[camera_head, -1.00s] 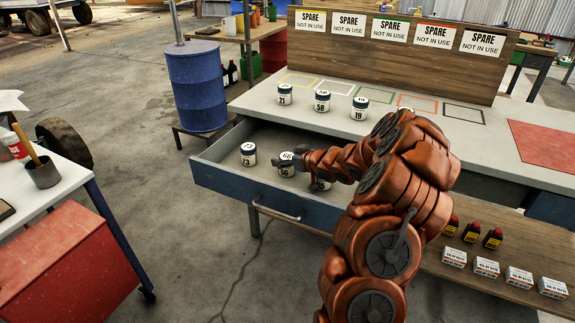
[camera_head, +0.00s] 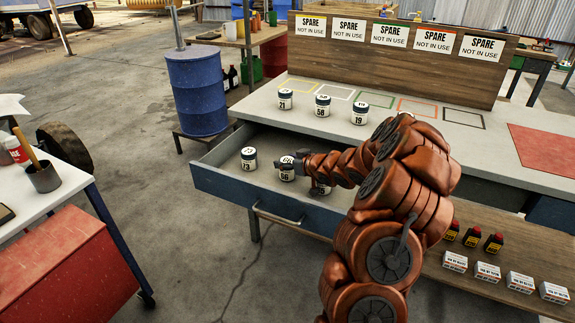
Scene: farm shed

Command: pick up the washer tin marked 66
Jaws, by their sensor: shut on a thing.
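The tin looks upright. I cannot tell whether its base is clear of the drawer floor. A tin marked 73 (camera_head: 249,159) stands to its left.
Tins marked 21 (camera_head: 285,99), 58 (camera_head: 322,106) and 19 (camera_head: 360,112) stand on the bench top (camera_head: 262,105) behind the drawer. Coloured outlines and a board with SPARE signs (camera_head: 375,45) are farther back. A blue barrel (camera_head: 196,90) stands left. Bottles and small boxes are on the lower shelf.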

